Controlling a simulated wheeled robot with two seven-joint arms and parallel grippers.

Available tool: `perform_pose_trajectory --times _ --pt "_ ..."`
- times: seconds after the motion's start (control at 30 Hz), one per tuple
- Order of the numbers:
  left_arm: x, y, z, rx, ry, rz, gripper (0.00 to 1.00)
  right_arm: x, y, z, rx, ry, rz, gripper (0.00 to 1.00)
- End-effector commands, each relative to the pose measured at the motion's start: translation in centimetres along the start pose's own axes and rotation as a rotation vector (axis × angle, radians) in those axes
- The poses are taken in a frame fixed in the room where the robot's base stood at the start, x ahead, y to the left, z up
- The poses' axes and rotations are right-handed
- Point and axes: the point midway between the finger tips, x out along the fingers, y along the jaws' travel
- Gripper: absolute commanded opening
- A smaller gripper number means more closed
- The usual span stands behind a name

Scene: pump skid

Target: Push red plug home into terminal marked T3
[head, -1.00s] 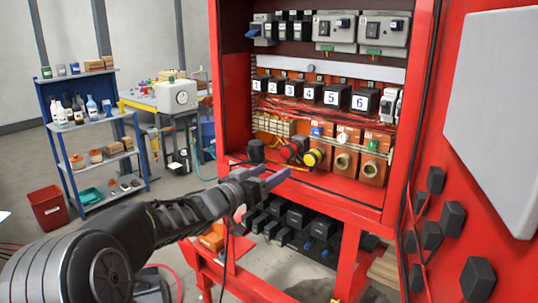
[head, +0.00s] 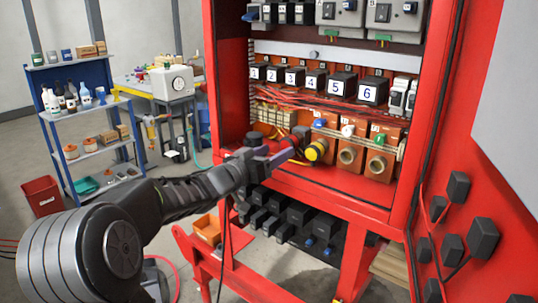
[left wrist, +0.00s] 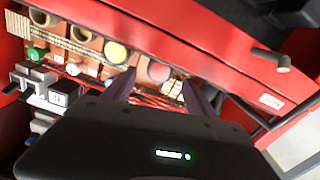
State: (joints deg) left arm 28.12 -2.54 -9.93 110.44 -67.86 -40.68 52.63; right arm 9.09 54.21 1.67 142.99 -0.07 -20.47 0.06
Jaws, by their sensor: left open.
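The red plug (left wrist: 158,72) shows its round end in the left wrist view, between the open finger tips. In the head view it is mostly hidden behind the fingers and a dark plug body. A yellow-ended plug (head: 317,151) sits just to its right; it also shows in the left wrist view (left wrist: 117,52). My left gripper (head: 284,153) is open in front of the red plug; I cannot tell if it touches it. Orange terminal blocks (head: 349,156) with round sockets stand to the right. I cannot read a T3 mark. My right gripper is not in view.
A red cabinet frame (head: 404,170) surrounds the panel, with numbered black units (head: 342,85) above. Black boxes (head: 300,215) stand below the shelf. An open red door (head: 470,170) is at the right. A blue shelf rack (head: 75,125) stands far left.

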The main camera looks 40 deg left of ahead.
Motion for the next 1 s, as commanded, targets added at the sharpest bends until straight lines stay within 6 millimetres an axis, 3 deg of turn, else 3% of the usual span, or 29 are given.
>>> perform_pose_trajectory --times 0.2,0.4,0.73,1.0 --pt "3.4 0.1 0.0 -0.001 -0.001 0.001 0.66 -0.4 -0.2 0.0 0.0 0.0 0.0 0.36" --pt "5.5 0.1 0.0 -0.001 0.0 0.002 0.66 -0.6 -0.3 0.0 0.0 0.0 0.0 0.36" --pt "5.9 0.1 0.0 0.0 0.001 0.001 0.66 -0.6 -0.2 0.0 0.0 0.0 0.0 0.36" --pt "5.8 0.1 0.0 0.0 0.001 0.001 0.44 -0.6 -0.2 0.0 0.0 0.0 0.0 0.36"
